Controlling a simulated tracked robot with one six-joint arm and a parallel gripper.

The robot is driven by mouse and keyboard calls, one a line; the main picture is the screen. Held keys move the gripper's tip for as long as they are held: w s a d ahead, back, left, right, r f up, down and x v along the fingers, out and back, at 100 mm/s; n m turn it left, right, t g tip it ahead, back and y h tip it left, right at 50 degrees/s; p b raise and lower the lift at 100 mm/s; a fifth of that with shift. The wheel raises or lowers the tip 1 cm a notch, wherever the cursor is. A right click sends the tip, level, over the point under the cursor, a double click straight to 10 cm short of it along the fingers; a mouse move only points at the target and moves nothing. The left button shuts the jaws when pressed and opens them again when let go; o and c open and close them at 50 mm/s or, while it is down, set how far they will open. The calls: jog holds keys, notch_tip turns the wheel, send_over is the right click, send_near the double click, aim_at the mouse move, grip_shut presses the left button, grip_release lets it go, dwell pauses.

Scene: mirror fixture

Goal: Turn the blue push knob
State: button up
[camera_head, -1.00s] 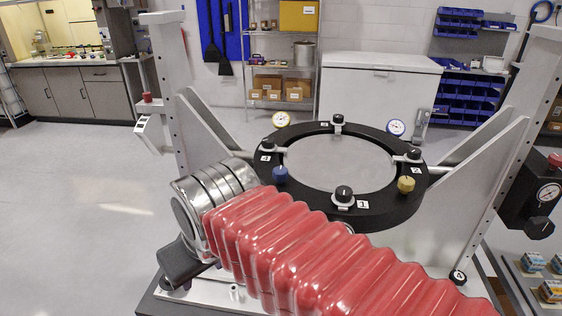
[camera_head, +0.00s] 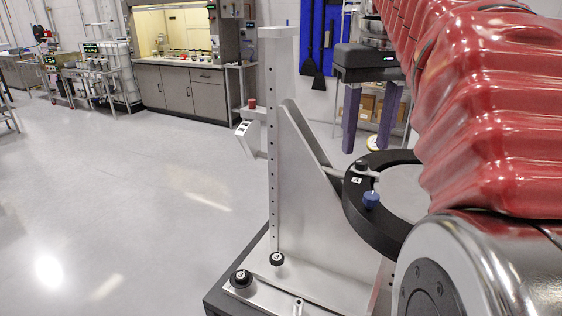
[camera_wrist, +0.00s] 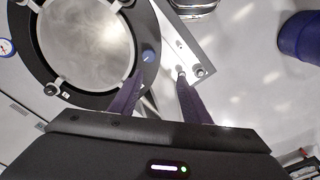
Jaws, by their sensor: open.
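The blue push knob (camera_head: 371,200) sits on the black ring (camera_head: 386,232) of the mirror fixture, near a black clamp knob and a number label. It also shows in the wrist view (camera_wrist: 148,57), just beyond the tip of the left finger. My gripper (camera_head: 368,148) has two dark purple fingers pointing down, spread apart with nothing between them. In the head view it hangs above and behind the near left part of the ring. In the wrist view the fingertips (camera_wrist: 159,77) are apart and neither visibly touches the knob. My red-sleeved arm hides the right of the ring.
A tall metal upright (camera_head: 273,140) with a slanted brace stands left of the ring. Black knobs (camera_head: 241,278) sit on the base plate. Open floor lies to the left. A blue cylindrical object (camera_wrist: 300,37) shows at the right of the wrist view.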

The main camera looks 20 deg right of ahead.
aim_at(372, 195)
jog(key=shift+g, duration=0.3)
jog(key=d+r, duration=0.1)
jog(key=s+d+r, duration=0.1)
jog(key=d, duration=0.1)
jog(key=shift+r, duration=0.3)
jog(key=shift+f, duration=0.15)
jog(key=shift+f, duration=6.75)
jog(key=c, duration=0.9)
jog(key=shift+d, duration=0.15)
jog(key=shift+c, duration=0.7)
jog(key=shift+a+m, duration=0.2)
jog(key=shift+m, duration=0.1)
